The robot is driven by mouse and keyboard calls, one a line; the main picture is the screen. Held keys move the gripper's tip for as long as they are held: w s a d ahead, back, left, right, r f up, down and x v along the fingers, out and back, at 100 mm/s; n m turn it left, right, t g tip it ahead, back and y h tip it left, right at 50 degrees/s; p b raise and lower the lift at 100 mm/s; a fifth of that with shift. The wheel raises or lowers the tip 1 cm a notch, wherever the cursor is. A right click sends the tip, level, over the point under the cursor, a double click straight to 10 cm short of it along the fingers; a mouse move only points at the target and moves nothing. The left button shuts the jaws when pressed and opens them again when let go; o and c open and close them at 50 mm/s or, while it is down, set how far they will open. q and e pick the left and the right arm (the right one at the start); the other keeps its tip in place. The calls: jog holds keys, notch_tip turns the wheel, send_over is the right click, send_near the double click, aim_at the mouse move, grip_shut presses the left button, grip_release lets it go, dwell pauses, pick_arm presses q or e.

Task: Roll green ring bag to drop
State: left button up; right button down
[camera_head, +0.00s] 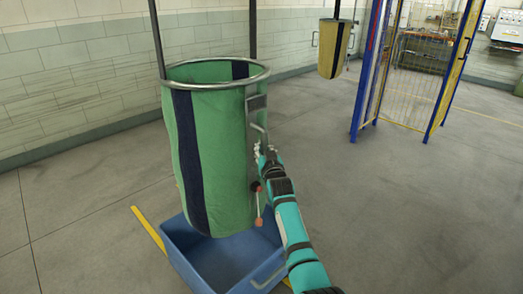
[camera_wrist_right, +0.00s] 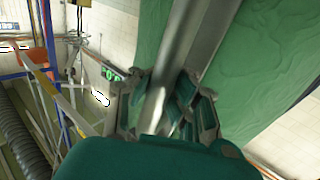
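The green ring bag (camera_head: 225,150) with a dark stripe hangs upright from a metal ring on two dark bars in the head view. Its lower end hangs over a blue bin (camera_head: 200,262). A metal handle (camera_head: 259,124) stands out from the ring's right side. My right gripper (camera_head: 266,153) is at the handle's lower end. In the right wrist view, the fingers of my right gripper (camera_wrist_right: 166,98) lie on both sides of a grey metal bar (camera_wrist_right: 195,40), with green cloth (camera_wrist_right: 265,60) behind. Whether they press on it is unclear. My left gripper is not in view.
A small lever with a red end (camera_head: 259,221) is at the bag's lower right. A yellow bag (camera_head: 334,48) hangs farther back. A blue-framed fence (camera_head: 368,70) stands at right. The floor (camera_head: 420,210) on the right is clear.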

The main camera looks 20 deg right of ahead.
jog(key=c, duration=1.2)
grip_release()
jog(key=shift+s+d+f, duration=0.1)
jog(key=shift+s+d, duration=0.25)
jog(key=shift+d, duration=0.2)
jog(key=shift+o, duration=0.2)
jog(key=shift+w+a, duration=0.1)
jog(key=shift+a, duration=0.05)
jog(key=shift+s+a, duration=0.15)
jog(key=shift+s, duration=0.1)
jog(key=s+a, duration=0.2)
jog(key=s, duration=0.9)
jog(key=shift+s, duration=0.15)
